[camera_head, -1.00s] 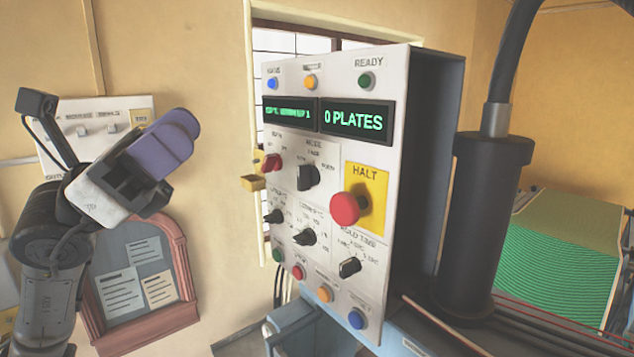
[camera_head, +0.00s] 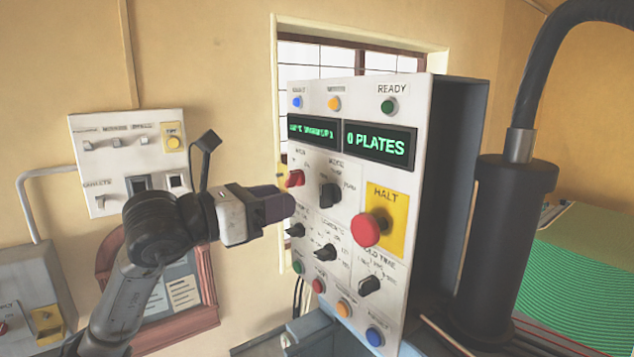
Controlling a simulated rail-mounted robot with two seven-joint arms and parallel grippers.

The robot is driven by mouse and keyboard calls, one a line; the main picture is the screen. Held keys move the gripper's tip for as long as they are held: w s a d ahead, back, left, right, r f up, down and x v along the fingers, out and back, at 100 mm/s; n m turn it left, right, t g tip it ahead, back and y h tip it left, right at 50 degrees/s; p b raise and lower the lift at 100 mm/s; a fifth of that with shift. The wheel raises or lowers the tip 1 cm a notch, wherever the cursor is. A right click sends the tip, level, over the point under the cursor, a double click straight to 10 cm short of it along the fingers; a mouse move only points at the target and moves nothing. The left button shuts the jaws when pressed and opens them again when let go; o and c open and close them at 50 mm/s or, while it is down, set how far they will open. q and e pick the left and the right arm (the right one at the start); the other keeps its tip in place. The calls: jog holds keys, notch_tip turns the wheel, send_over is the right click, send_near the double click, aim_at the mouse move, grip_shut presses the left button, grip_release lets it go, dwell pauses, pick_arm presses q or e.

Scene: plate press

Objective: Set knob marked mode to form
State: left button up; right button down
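The black knob under the blurred label that looks like MODE (camera_head: 330,195) is on the upper middle of the white control panel (camera_head: 410,240). Small position words sit above it and to its right; they are too blurred to read surely. Which one it points to I cannot tell. My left gripper (camera_head: 284,206) is at the panel's left edge, left of this knob and apart from it in the picture. Its dark purple fingers are seen side-on and point right toward the panel. The gap between them is hidden. My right gripper is out of view.
A red knob (camera_head: 295,178) and a black knob (camera_head: 296,230) lie close to the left gripper. A red HALT button (camera_head: 370,230) on a yellow plate is right of the mode knob. More knobs and coloured buttons are below. A black cylinder (camera_head: 508,250) stands right of the panel.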

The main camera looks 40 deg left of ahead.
aim_at(321, 191)
pick_arm(q)
jog(key=p+x, duration=0.2)
jog(key=x, duration=0.4)
jog(key=shift+w+d+r, duration=0.1)
jog(key=shift+w, duration=0.2)
jog(key=shift+w+d+p, duration=0.2)
jog(key=shift+w+p, duration=0.1)
jog(key=shift+w, duration=0.4)
jog(key=shift+c, duration=0.2)
grip_shut()
